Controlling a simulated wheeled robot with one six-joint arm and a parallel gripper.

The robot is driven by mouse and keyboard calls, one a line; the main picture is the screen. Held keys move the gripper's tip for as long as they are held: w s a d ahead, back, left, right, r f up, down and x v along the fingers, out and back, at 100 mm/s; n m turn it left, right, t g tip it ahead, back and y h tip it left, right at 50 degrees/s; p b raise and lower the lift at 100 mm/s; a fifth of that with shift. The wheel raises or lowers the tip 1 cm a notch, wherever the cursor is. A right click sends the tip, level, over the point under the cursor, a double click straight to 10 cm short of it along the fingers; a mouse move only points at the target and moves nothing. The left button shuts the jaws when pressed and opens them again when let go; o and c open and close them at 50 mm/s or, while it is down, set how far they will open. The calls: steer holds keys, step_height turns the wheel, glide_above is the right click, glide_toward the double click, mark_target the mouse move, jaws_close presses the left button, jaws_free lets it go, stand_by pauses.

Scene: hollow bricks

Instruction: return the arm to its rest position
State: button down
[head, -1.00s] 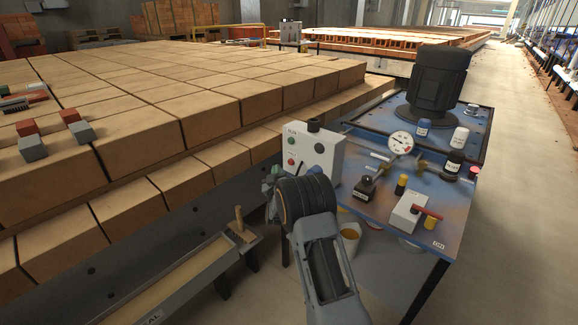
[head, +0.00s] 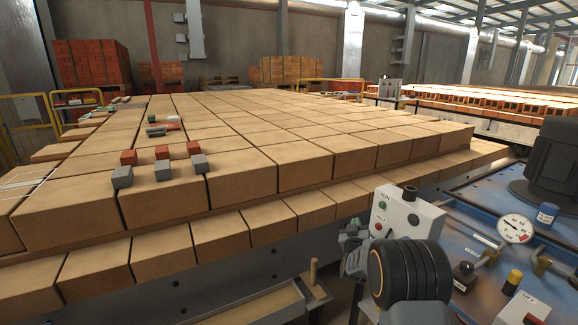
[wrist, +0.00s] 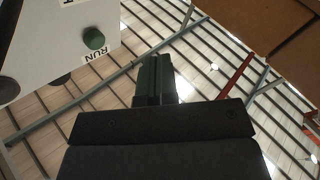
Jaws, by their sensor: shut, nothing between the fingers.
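My arm is folded up at the lower right of the head view, its dark ringed joint in front of a grey control box (head: 408,218). My gripper (head: 352,238) shows small and partly hidden beside that joint, left of the box. In the wrist view my gripper (wrist: 154,75) points up toward the roof, its two dark green fingers together with nothing between them. The control box also fills the upper left of the wrist view (wrist: 60,40), with a green button and a RUN label, close to the fingers but apart from them.
A wide stack of tan bricks (head: 290,165) lies left of the arm, with small red and grey blocks (head: 163,170) on top. A blue bench (head: 470,215) with a gauge (head: 514,229) and a black motor (head: 552,165) stands right. A trough (head: 250,308) lies below the bricks.

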steer(key=s+a+r+g+y+p, duration=0.35)
steer(key=s+r+p, duration=0.25)
steer(key=r, duration=0.3)
steer(key=s+a+r+g+y+p, duration=0.2)
steer(key=s+a+r+g+p, duration=0.15)
steer(key=s+r+p, duration=0.45)
steer(key=s+a+r+g+p, duration=0.1)
steer(key=s+r+g+p, duration=0.2)
steer(key=s, duration=0.9)
steer(key=s+a+r+m+g+p, duration=0.1)
steer(key=s+r+g+p, duration=0.3)
steer(key=s, duration=0.8)
steer(key=shift+a+r+g, duration=0.5)
steer(key=shift+a+r, duration=0.1)
steer(key=shift+a, duration=0.05)
steer(key=shift+d+y, duration=0.1)
steer(key=shift+y, duration=0.15)
